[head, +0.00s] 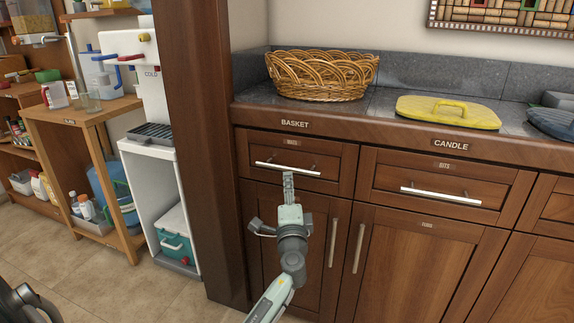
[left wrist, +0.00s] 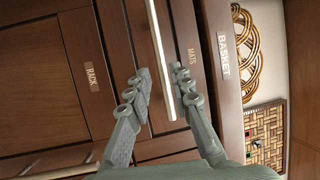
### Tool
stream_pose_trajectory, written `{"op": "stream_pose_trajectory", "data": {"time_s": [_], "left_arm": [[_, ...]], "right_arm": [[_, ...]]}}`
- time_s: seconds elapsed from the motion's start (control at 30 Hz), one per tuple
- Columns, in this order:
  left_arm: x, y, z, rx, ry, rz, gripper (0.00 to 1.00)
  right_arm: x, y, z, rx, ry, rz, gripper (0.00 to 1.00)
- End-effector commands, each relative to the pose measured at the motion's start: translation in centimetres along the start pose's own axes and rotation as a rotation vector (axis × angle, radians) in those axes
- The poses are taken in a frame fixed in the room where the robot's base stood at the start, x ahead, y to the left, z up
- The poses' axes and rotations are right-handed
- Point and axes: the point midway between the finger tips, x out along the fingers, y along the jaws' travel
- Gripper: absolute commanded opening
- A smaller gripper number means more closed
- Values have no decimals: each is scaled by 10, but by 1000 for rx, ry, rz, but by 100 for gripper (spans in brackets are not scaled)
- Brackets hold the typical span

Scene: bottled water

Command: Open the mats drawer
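The mats drawer (head: 343,172) is a dark wooden drawer front under the BASKET label. It looks shut, flush with the cabinet. Its silver bar handle (head: 305,172) runs across the front. In the left wrist view the MATS label (left wrist: 192,57) shows beside the handle (left wrist: 158,40). My left gripper (head: 288,180) is at the left part of the handle. In the left wrist view my left gripper (left wrist: 160,84) is open, and the bar lies between its two fingertips. I cannot tell whether the fingers touch it. My right gripper is not in view.
A second drawer (head: 381,182) is to the right, with cabinet doors (head: 415,265) below. A wicker basket (head: 320,76) and a yellow lid-like object (head: 448,112) are on the counter. A wooden post (head: 200,120) and water dispenser (head: 150,75) stand left. Some tiled floor (head: 95,285) is clear.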

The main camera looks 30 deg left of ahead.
Motion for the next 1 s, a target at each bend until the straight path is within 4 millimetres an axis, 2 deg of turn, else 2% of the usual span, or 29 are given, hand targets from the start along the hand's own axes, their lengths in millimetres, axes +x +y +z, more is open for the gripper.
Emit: {"op": "stream_pose_trajectory", "data": {"time_s": [0.23, 0.43, 0.8, 0.97, 1.0], "left_arm": [[42, -3, 1, 1, -2, -3, 21], [65, -2, 0, -1, -1, -1, 21], [70, -1, 1, 0, -1, -1, 20], [70, -1, 0, 0, -1, 0, 0], [70, -1, 0, 0, -1, 0, 0]], "right_arm": [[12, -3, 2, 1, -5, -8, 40], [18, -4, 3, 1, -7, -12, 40], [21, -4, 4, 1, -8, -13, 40], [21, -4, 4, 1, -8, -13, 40], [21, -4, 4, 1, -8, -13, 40]]}}
